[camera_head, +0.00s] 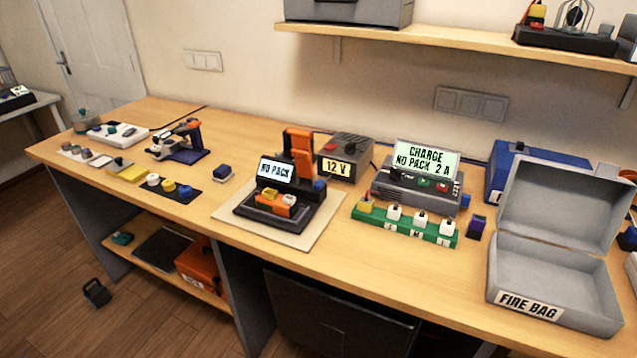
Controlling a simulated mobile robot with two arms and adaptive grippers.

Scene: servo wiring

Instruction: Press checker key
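A black device (250,212) with a lit display (276,171) reading "NO PACK" stands on a pale mat (318,222) in the middle of the bench. It looks like the checker. Orange parts (270,196), one with a small pale patch, sit on its front. I cannot tell which of them is the key. An orange upright piece (298,150) rises behind the display. Neither of my grippers is in view, and nothing touches the device.
A grey charger (400,192) reads "CHARGE NO PACK 2 A" behind a green strip (372,216). A "12 V" box (347,150) stands behind. An open grey "FIRE BAG" case (560,275) is at right. The wooden bench (400,285) is clear in front.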

